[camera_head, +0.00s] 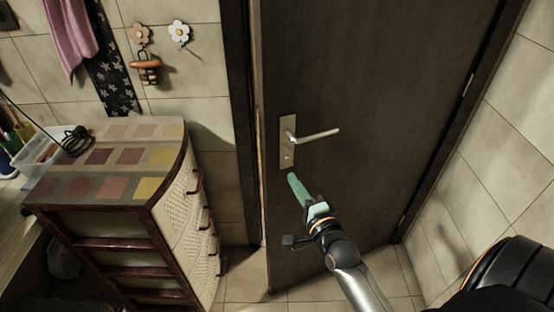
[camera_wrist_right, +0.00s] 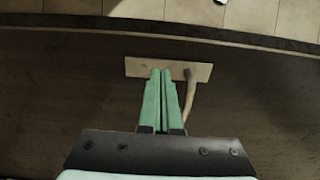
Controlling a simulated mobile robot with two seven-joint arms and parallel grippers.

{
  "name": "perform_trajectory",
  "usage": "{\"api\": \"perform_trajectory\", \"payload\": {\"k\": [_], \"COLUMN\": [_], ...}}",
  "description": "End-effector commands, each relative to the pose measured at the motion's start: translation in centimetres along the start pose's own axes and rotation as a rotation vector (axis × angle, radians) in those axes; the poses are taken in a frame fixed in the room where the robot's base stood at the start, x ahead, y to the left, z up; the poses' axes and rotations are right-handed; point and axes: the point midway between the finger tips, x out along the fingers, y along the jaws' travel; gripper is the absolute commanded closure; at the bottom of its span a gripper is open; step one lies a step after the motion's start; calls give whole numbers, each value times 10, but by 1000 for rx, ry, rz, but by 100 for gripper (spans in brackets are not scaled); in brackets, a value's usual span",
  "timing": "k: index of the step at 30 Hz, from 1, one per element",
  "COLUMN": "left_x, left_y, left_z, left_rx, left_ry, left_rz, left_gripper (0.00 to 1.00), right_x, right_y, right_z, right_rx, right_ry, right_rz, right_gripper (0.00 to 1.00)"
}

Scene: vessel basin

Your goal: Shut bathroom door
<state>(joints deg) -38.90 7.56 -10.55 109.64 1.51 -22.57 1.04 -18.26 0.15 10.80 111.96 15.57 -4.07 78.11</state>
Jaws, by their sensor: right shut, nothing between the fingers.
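The dark brown bathroom door (camera_head: 370,90) stands near its frame, with a dark gap along its left edge, so it looks slightly ajar. Its metal handle (camera_head: 318,134) sits on a pale plate (camera_head: 287,143). My right gripper (camera_head: 292,178) has green fingers, pressed together and empty, just below the handle plate. In the right wrist view the shut fingers (camera_wrist_right: 160,74) point at the plate (camera_wrist_right: 140,68), beside the handle (camera_wrist_right: 189,95). I cannot tell whether they touch the door. My left gripper is not in view.
A drawer cabinet (camera_head: 190,215) with a patchwork top stands left of the door. Flower hooks (camera_head: 179,33) and a pink towel (camera_head: 70,35) hang on the tiled wall. Tiled wall (camera_head: 490,170) bounds the right. Floor shows below the door.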

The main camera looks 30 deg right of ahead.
Motion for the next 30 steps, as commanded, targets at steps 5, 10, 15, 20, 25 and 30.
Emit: {"api": "perform_trajectory", "payload": {"k": [5, 10, 15, 20, 25, 30], "left_x": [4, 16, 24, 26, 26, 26], "left_y": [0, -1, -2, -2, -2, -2], "left_z": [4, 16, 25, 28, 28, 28], "left_rx": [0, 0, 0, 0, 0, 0], "left_ry": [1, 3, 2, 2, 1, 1], "left_rz": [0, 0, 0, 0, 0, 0], "left_gripper": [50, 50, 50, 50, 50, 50], "right_x": [34, 63, 84, 93, 96, 95], "right_y": [0, 3, 3, 1, 0, 0], "right_z": [0, 0, 0, 0, 0, 0], "right_rx": [0, -1, -2, -3, -3, -3], "right_ry": [0, 0, 0, 0, 0, 0], "right_rz": [-3, -4, -2, 0, 1, 1], "right_gripper": [100, 100, 100, 100, 100, 100]}}
